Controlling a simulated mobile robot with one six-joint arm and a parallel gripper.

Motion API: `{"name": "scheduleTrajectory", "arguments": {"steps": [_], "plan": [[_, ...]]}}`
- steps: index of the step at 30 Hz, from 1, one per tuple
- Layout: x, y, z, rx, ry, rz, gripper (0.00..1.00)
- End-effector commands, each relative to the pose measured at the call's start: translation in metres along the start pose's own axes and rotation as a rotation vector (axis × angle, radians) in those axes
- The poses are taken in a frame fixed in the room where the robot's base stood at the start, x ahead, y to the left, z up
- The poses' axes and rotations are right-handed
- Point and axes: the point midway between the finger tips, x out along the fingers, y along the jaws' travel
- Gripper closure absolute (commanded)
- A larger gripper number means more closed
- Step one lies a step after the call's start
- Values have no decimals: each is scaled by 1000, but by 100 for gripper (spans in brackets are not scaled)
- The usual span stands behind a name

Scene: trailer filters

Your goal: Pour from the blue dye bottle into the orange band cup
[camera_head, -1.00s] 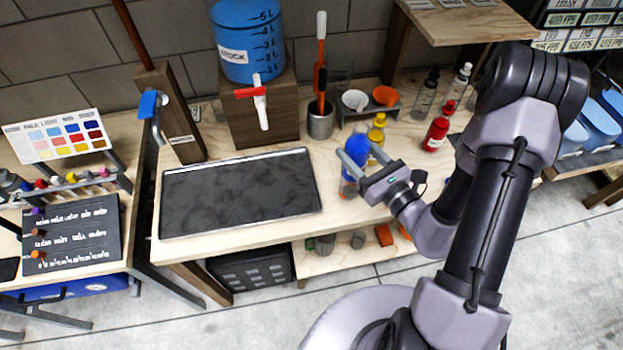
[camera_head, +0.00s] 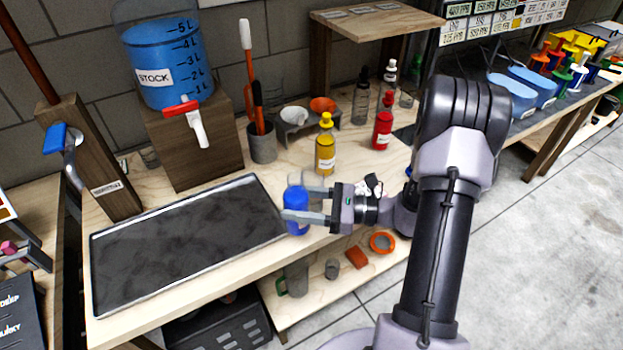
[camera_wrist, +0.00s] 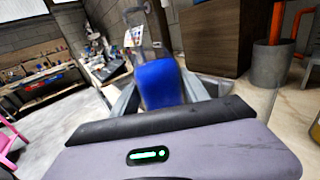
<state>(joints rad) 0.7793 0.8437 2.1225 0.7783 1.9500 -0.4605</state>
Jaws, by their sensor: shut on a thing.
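The blue dye bottle (camera_head: 296,212) stands upright between the two fingers of my gripper (camera_head: 298,202), at the front edge of the bench just right of the dark tray. My gripper is shut on it. In the wrist view the bottle's blue body (camera_wrist: 160,82) fills the space between the fingers, with a clear upper part above. Whether its base touches the bench is hard to tell. I cannot make out an orange band cup for certain; an orange ring-shaped thing (camera_head: 382,242) lies on the lower shelf.
A yellow bottle (camera_head: 325,150) and red bottle (camera_head: 382,128) stand behind and right of my gripper. A stock tank (camera_head: 165,65) with a red-handled tap is at the back left. The dark tray (camera_head: 190,245) is empty. A grey pot (camera_head: 262,145) holds orange-handled tools.

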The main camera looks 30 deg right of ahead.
Motion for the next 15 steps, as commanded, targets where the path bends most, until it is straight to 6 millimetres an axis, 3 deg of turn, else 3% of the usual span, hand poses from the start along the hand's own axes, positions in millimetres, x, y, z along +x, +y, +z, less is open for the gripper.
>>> {"name": "scheduleTrajectory", "arguments": {"steps": [15], "plan": [[0,-3,-9,121,-27,-3,100]]}}
